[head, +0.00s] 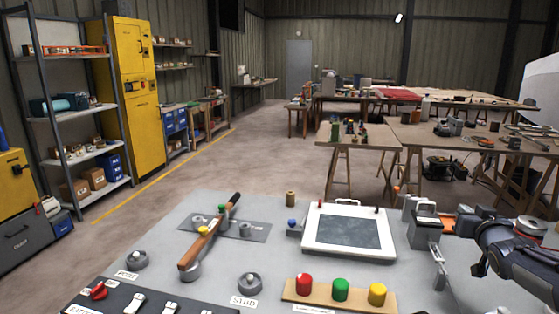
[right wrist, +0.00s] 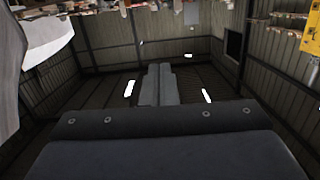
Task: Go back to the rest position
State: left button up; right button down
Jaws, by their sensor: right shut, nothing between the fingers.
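My right gripper (head: 480,268) is at the right edge of the head view, above the right end of the grey bench (head: 225,285). Part of its arm is cut off by the frame edge. In the right wrist view its two grey fingers (right wrist: 160,84) lie together, shut and empty, with only the room behind them. That view shows the room upside down. My left gripper is in neither view.
The bench carries a white-framed panel (head: 349,230), a wooden-handled lever (head: 208,232), a strip with red, green and yellow buttons (head: 340,289), and a grey upright device (head: 426,230) near my right arm. Work tables stand behind; the floor at left centre is clear.

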jog(key=s+a+f+n+g+y+p, duration=0.1)
jog(key=s+a+f+g+y+p, duration=0.2)
jog(key=s+a, duration=1.2)
jog(key=s+a+f+n+g+y+p, duration=0.1)
jog(key=s+a+f+g+y+p, duration=0.2)
jog(key=s+a, duration=1.3)
jog(key=s+f+g+y, duration=0.2)
jog(key=s+g, duration=0.1)
jog(key=g, duration=0.1)
jog(key=shift+f, duration=0.25)
jog(key=shift+s, duration=0.1)
